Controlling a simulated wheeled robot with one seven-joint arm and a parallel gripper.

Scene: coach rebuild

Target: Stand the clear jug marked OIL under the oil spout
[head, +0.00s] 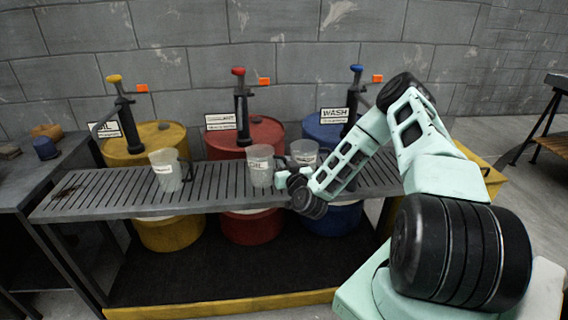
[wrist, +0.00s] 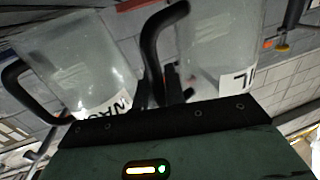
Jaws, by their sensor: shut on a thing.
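The clear jug marked OIL (head: 259,162) is upright at the middle of the slatted bench, in front of the red drum. I cannot tell whether its base touches the slats. In the wrist view the jug (wrist: 222,40) shows a label ending in "IL", partly cut off. My gripper (head: 283,179) is at its right side, shut on its black handle; in the wrist view the fingers (wrist: 174,88) meet the handle's end. The oil spout (head: 106,118) is on the yellow-topped pump at the left, beside the OIL sign (head: 104,130).
Another clear jug (head: 164,172) stands on the bench (head: 110,190) near the oil spout, its label too small to read. A third jug (head: 305,149), marked WASH in the wrist view (wrist: 70,60), is close behind my gripper. Red (head: 240,85) and blue (head: 355,90) pumps stand behind.

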